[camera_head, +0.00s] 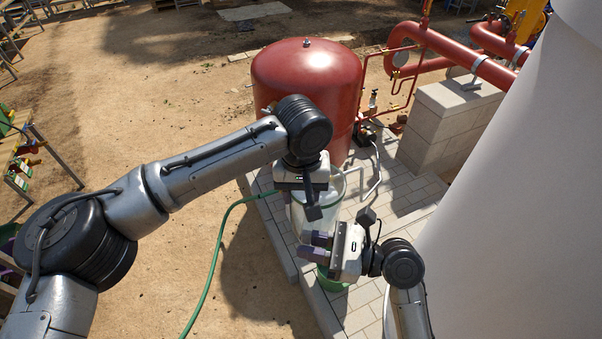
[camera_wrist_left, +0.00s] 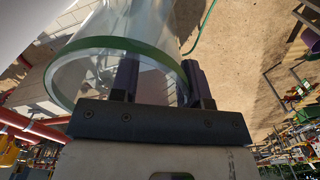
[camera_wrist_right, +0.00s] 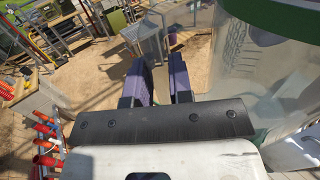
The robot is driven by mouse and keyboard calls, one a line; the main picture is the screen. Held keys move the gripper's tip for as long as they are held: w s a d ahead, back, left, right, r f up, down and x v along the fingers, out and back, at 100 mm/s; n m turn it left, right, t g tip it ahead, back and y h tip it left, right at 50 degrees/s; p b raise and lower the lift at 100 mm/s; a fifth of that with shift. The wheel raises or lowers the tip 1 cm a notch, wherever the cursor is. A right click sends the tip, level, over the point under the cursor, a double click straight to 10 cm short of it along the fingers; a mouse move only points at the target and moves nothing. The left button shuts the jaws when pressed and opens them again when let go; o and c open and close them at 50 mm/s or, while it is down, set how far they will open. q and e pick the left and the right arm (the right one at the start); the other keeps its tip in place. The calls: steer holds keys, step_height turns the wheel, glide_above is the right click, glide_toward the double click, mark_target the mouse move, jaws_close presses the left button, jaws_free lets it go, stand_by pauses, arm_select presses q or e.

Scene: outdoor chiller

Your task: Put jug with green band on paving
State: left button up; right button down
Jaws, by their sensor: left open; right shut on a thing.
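The clear jug with green band (camera_head: 297,213) is upright between my grippers, largely hidden by them in the head view. Its green rim (camera_wrist_left: 110,43) crosses the left wrist view, and its clear wall fills the right side of the right wrist view (camera_wrist_right: 262,75). My left gripper (camera_head: 313,208) is open at the rim, its fingers close to the wall. My right gripper (camera_head: 316,246) is lower and shut on the jug; the exact part gripped is unclear. The pale paving (camera_head: 408,190) lies around and below. I cannot tell whether the jug touches it.
A red tank (camera_head: 305,80) stands just behind the jug, with red pipes (camera_head: 450,50) and a block wall (camera_head: 445,120) to its right. A large white cylinder (camera_head: 520,190) closes the right side. A green hose (camera_head: 220,240) lies on sand at left.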

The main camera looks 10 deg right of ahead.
arm_select(q)
steer(key=shift+f, duration=1.2)
arm_select(e)
steer(key=shift+f, duration=0.1)
arm_select(q)
steer(key=shift+d, duration=0.1)
jaws_close()
arm_select(e)
steer(key=c, duration=0.9)
jaws_free()
steer(key=shift+c, duration=0.2)
